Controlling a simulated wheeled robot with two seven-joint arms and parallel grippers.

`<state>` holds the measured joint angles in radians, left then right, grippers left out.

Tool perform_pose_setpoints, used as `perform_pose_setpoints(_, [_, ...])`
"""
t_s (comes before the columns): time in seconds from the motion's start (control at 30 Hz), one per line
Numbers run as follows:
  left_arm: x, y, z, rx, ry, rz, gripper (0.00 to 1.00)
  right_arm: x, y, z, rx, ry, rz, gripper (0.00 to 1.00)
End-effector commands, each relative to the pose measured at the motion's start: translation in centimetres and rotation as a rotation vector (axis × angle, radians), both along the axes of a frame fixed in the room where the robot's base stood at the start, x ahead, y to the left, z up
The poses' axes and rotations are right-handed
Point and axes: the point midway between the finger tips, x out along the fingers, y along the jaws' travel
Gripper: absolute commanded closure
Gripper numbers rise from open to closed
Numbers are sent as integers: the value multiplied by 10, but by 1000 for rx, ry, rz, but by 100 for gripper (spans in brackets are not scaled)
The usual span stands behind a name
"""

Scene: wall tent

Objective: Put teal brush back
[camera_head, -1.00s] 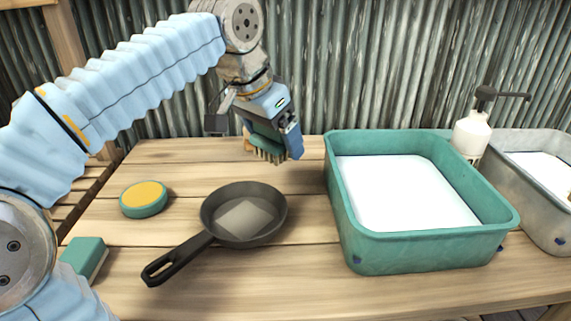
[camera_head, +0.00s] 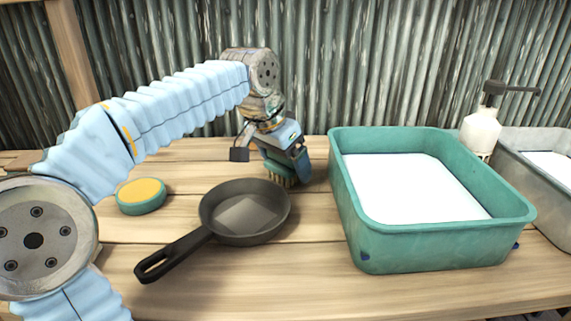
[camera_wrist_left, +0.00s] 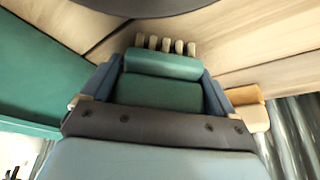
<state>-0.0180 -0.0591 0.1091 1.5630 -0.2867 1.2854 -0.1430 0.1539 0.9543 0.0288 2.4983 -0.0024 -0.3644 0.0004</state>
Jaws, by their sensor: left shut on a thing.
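The teal brush (camera_wrist_left: 160,66) is held between the fingers of my left gripper (camera_wrist_left: 160,92), with its pale bristles showing past the teal body. In the head view my left gripper (camera_head: 290,166) is shut on it behind the pan, left of the teal basin. There most of the brush is hidden by the gripper. The tan bristles (camera_head: 283,181) point down close to the wooden table (camera_head: 190,170); I cannot tell whether they touch it. My right gripper is out of view.
A dark frying pan (camera_head: 245,222) lies in front of the gripper. A teal basin (camera_head: 440,248) with white contents stands to its right, with a white pump bottle (camera_head: 480,133) and a grey basin (camera_head: 541,196) beyond. A teal-and-yellow round pad (camera_head: 141,196) lies left. A tan-and-pale block (camera_wrist_left: 247,104) is beside the gripper.

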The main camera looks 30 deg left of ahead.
Motion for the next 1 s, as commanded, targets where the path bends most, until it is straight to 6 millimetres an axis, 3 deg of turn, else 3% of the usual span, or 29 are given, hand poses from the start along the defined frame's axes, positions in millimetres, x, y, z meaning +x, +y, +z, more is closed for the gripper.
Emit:
perform_pose_setpoints(0.1, [0,0,-4,0,0,0,39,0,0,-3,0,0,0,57])
perform_pose_setpoints(0.13, [0,0,-3,0,0,0,10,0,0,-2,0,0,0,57])
perform_pose_setpoints(0.2, [0,0,-3,0,0,0,0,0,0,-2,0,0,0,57])
perform_pose_setpoints(0.43, [0,0,-1,0,0,0,0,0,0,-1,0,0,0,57])
perform_pose_setpoints(0.57, [-3,1,10,0,-2,0,0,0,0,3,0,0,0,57])
perform_pose_setpoints(1.0, [-38,9,97,0,-2,0,0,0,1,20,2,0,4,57])
